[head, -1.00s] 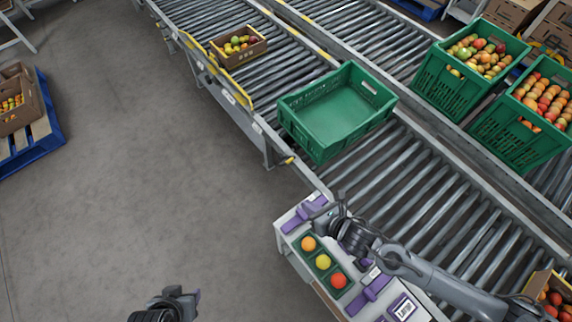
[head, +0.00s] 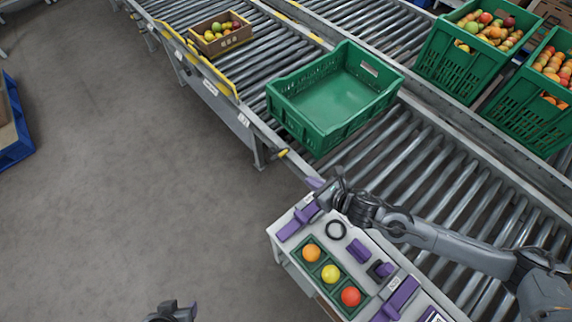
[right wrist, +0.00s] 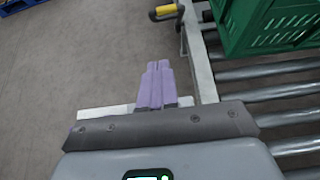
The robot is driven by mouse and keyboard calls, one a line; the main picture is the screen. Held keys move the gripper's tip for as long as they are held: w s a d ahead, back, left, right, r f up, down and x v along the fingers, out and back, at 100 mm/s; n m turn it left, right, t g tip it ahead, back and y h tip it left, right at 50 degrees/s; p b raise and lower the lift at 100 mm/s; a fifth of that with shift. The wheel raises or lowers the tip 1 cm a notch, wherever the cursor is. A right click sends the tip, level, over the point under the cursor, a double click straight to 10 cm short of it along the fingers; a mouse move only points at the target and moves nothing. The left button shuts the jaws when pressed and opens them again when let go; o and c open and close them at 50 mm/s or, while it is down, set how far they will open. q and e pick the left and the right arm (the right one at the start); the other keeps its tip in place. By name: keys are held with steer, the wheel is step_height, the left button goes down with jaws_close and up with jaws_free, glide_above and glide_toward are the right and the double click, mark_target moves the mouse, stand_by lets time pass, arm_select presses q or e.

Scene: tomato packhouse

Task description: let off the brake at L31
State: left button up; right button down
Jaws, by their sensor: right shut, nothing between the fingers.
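A short lever with a yellow grip (head: 283,153) sticks out at the near side of the conveyor, by the end of its rail. I take it for the brake, but I can read no L31 label. It also shows at the top of the right wrist view (right wrist: 166,12). My right gripper (head: 315,184) is shut and empty, its purple fingers (right wrist: 156,84) together above the far end of the bench. It is short of the yellow grip and apart from it. My left gripper (head: 190,311) shows only partly at the bottom edge; its fingers are unclear.
An empty green crate (head: 334,102) sits on the rollers beside the lever. A small fruit box (head: 220,36) stands farther up the conveyor.

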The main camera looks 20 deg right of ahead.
steer(key=shift+s, duration=0.1)
steer(key=w+r+b+x, duration=0.1)
steer(key=b+x, duration=0.3)
steer(key=x, duration=0.9)
steer(key=shift+w+a+r, duration=0.15)
steer(key=shift+a+r, duration=0.1)
steer(key=shift+r, duration=0.45)
steer(key=shift+r, duration=0.1)
steer(key=shift+w+r+g+p, duration=0.3)
steer(key=shift+w+r+p, duration=0.05)
steer(key=shift+p, duration=0.2)
